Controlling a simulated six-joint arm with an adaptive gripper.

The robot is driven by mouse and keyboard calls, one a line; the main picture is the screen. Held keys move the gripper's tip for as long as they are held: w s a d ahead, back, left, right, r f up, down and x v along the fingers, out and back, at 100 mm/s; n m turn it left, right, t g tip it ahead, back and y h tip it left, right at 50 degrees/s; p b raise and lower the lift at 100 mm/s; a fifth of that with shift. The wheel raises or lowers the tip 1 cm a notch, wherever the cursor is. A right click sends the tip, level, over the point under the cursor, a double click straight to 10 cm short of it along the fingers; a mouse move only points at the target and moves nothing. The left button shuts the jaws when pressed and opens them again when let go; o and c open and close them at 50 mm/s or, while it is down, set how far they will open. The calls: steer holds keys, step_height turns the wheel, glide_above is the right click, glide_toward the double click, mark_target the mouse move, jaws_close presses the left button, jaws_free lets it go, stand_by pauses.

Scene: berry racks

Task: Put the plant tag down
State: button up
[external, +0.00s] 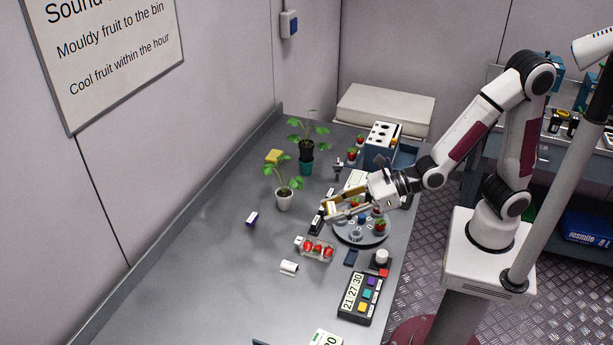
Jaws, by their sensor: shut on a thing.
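My gripper (334,204) reaches left from the arm over the near side of the grey bench. Its jaws are shut on a small pale piece at the fingertips, which I take to be the plant tag (332,209). The tag is tiny here and partly hidden by the fingers. It shows just above and left of a round grey tray (349,239). I cannot tell whether it touches anything below.
A clear punnet of red berries (317,248) and a white roll (289,267) lie left of the tray. Two potted plants (284,200) (306,167) stand farther back. The bench's left side is mostly clear.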

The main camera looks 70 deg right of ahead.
steer(key=w+d+f+m+t+h, duration=0.1)
steer(key=w+d+f+m+h, duration=0.2)
steer(key=w+d, duration=0.5)
steer(key=w+d+f+m+h, duration=0.2)
steer(key=w+d+f+h, duration=0.15)
steer(key=w, duration=0.85)
steer(key=m+h, duration=0.5)
glide_above(264, 179)
steer(key=shift+w+r+g, duration=0.1)
steer(key=shift+r+g, duration=0.2)
steer(key=shift+y, duration=0.25)
steer(key=shift+f, duration=3.15)
steer(key=shift+f, duration=1.9)
steer(key=shift+f, duration=0.7)
